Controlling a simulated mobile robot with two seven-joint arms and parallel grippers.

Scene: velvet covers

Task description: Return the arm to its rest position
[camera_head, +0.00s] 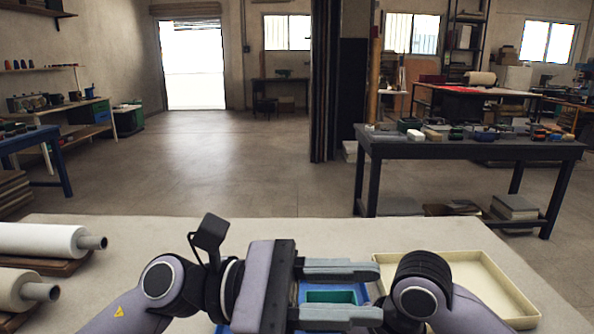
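My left gripper (372,292) is low in the middle of the view, above the near table (170,236). Its two grey fingers point right and stand well apart, with nothing visible held between them. A blue tray or box (366,289) with a green, box-like part (331,297) shows through the gap below the fingers; the gripper hides much of it. A link of my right arm shows just right of the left fingertips, but the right gripper itself is not visible.
A cream tray (497,283) lies at the table's right, partly behind my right arm. White rolls (40,240) with grey ends lie on wooden bases at the left. A dark table (470,150) with small items stands beyond. The table's back left is clear.

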